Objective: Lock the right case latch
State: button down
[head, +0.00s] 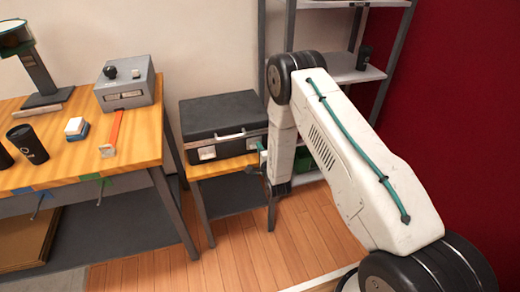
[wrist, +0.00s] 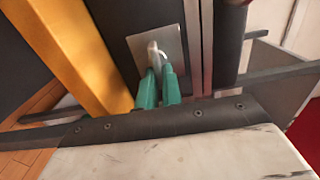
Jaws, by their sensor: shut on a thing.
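The black case (head: 222,112) stands closed on a small wooden side table in the head view. Its silver handle (head: 230,134) is on the front face, with the left latch (head: 207,153) below it. My gripper (head: 262,150) is at the right end of the front face. In the wrist view the right latch (wrist: 171,42) is a metal plate with a pale curved lever (wrist: 153,49). The two green fingertips of my gripper (wrist: 158,86) are shut on the lever's end. The fingers cover that end, and the latch's locked state cannot be told.
A workbench (head: 70,165) at the left holds a grey control box (head: 128,92), a black cup (head: 27,145) and small blocks. A metal shelf (head: 345,68) stands behind my arm. The wooden side table's edge (wrist: 75,50) runs close to my fingers.

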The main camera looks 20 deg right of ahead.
jog(key=shift+d, duration=0.1)
dwell(0.3)
jog(key=c, duration=1.6)
grip_release()
jog(key=shift+o, duration=0.2)
jog(key=s, duration=0.7)
jog(key=shift+s, duration=0.4)
